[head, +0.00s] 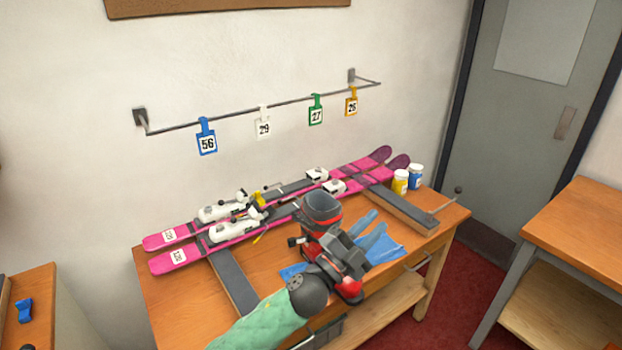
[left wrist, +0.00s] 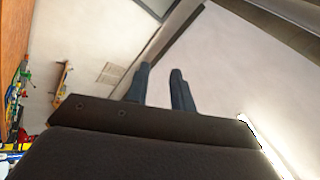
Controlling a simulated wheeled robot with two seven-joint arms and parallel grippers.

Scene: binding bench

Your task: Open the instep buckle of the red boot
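The red boot (head: 320,219) stands upright on the bench's blue mat (head: 389,250), its grey and red cuff open at the top. My left gripper (head: 378,220) is in front of the boot in the head view and covers much of its middle. Its two blue-grey fingers point up and right, past the boot's right side. In the left wrist view the fingers (left wrist: 161,72) are apart with nothing between them. A small lever (head: 295,241) sticks out at the boot's left side. I cannot make out the instep buckle behind the gripper. My right gripper is out of view.
Two pink skis (head: 178,256) with white bindings lie behind the boot on the wooden bench (head: 157,295). A yellow jar (head: 401,182) and a blue jar (head: 416,177) stand at the back right. Numbered tags hang from a wall rail (head: 285,103). Another table (head: 583,228) stands at right.

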